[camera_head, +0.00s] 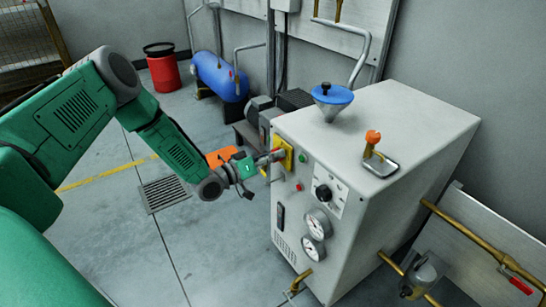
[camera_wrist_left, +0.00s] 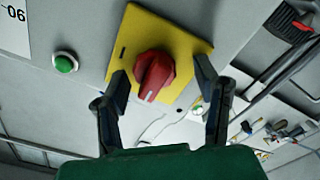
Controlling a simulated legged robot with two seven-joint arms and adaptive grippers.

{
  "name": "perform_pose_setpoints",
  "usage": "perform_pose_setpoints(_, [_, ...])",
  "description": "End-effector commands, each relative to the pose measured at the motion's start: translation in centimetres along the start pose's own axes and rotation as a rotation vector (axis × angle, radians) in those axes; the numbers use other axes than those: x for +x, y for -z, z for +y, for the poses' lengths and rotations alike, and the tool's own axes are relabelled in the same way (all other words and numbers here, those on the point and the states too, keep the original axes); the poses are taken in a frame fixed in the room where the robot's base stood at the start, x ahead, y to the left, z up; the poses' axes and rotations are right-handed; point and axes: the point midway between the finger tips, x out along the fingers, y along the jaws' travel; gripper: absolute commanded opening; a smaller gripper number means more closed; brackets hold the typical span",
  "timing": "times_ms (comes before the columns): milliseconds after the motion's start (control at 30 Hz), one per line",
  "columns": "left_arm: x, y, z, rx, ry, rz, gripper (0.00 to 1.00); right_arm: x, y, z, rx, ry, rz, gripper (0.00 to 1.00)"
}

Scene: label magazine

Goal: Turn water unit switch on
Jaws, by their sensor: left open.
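The water unit (camera_head: 330,155) is a large white cabinet in the middle right of the head view. Its switch is a red rotary knob (camera_wrist_left: 153,75) on a yellow square plate (camera_wrist_left: 180,45). The plate also shows on the cabinet's front face in the head view (camera_head: 287,152). My left gripper (camera_wrist_left: 162,70) is open, with one dark finger on each side of the knob in the wrist view. I cannot tell whether the fingers touch it. In the head view my left gripper (camera_head: 266,162) is at the plate and partly hides the knob. My right gripper is not seen.
The front panel has a green button (camera_wrist_left: 65,63), a black knob (camera_head: 323,193) and gauges (camera_head: 313,250). A blue funnel (camera_head: 332,95) and an orange-topped handle (camera_head: 373,138) are on the cabinet's top. A blue tank (camera_head: 218,75) and red bin (camera_head: 163,68) stand behind.

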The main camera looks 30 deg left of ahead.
Motion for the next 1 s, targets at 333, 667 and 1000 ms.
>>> perform_pose_setpoints(333, [0.02, -0.01, 0.04, 0.0, 0.0, 0.0, 0.07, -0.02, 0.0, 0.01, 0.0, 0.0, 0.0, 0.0])
perform_pose_setpoints(667, [0.02, 0.0, -0.02, 0.058, 0.0, 0.0, 0.07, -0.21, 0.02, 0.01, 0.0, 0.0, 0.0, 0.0])
perform_pose_setpoints(1000, [-0.02, 0.0, 0.02, 0.308, 0.001, -0.003, 0.07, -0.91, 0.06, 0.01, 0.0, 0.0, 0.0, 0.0])
